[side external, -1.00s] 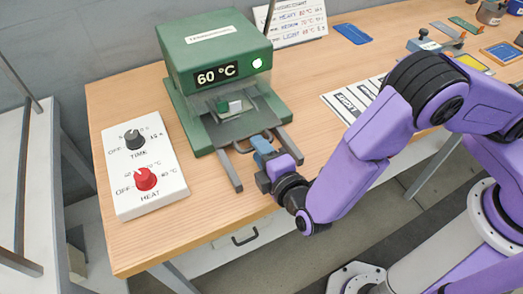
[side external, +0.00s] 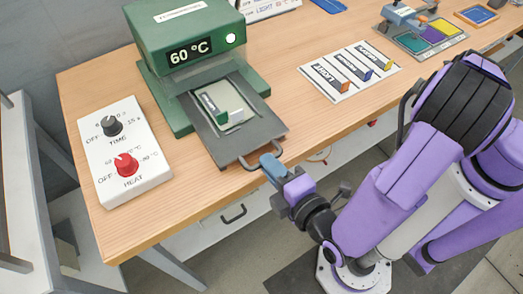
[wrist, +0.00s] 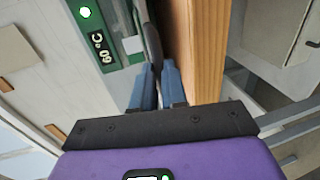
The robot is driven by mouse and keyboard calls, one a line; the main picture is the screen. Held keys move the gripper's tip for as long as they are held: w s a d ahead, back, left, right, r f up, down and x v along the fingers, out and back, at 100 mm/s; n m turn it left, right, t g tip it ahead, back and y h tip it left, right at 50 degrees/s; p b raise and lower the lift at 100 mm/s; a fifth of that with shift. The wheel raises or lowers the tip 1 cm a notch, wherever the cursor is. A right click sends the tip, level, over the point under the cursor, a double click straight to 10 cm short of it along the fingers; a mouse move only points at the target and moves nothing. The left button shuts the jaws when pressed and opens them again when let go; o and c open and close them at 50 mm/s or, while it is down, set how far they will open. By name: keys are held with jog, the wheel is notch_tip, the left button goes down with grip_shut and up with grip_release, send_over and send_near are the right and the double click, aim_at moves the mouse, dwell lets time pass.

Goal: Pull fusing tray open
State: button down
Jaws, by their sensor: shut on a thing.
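The fusing tray (side external: 255,132) is a dark grey plate slid well out of the front of the green press (side external: 187,60), which shows 60 °C. A green and white block (side external: 223,105) sits on the tray. The tray's looped handle (side external: 247,165) juts past the table's front edge. My gripper (side external: 273,160) is shut on the tray handle, its blue fingers at the handle's right side. In the wrist view my blue fingers (wrist: 157,85) close around the dark handle bar, with the table edge beside them. The exact grip contact is partly hidden.
A white control box (side external: 124,150) with TIME and HEAT knobs stands left of the press. A card (side external: 350,72) with several labelled coloured pieces lies to the right. A drawer handle (side external: 233,214) is below the table edge. Floor space in front is open.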

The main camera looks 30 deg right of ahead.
jog(key=c, duration=1.2)
grip_release()
jog(key=shift+o, duration=0.2)
jog(key=v, duration=0.7)
jog(key=shift+s, duration=0.3)
